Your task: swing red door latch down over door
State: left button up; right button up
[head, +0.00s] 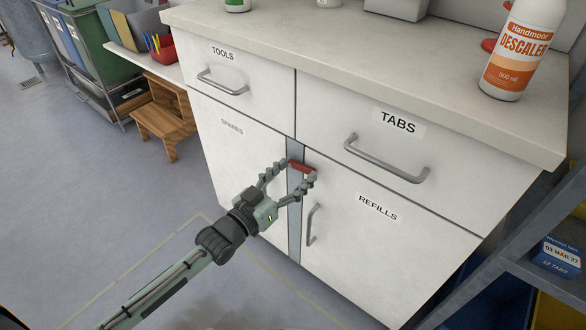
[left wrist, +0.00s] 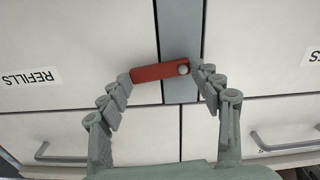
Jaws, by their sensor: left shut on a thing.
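The red door latch (head: 301,167) is a short bar at the top of the grey strip (head: 294,222) between the two lower cabinet doors. My left gripper (head: 299,171) is shut on the latch, one fingertip at each end. My right gripper is not in view.
Above are the TOOLS drawer (head: 238,90) and the TABS drawer (head: 402,135), both closed, with bar handles. The REFILLS door handle (head: 312,225) is just below my gripper. A descaler bottle (head: 519,50) stands on the counter. A wooden step stool (head: 165,115) is at left.

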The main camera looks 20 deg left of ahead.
pick_arm(q)
jog(key=shift+f+m+p, duration=0.2)
jog(key=shift+m+p, duration=0.1)
jog(key=shift+m, duration=0.6)
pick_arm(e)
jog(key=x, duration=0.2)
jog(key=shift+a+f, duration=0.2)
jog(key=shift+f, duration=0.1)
pick_arm(q)
jog(key=o, duration=1.2)
jog(key=shift+c, duration=0.2)
jog(key=v, duration=1.2)
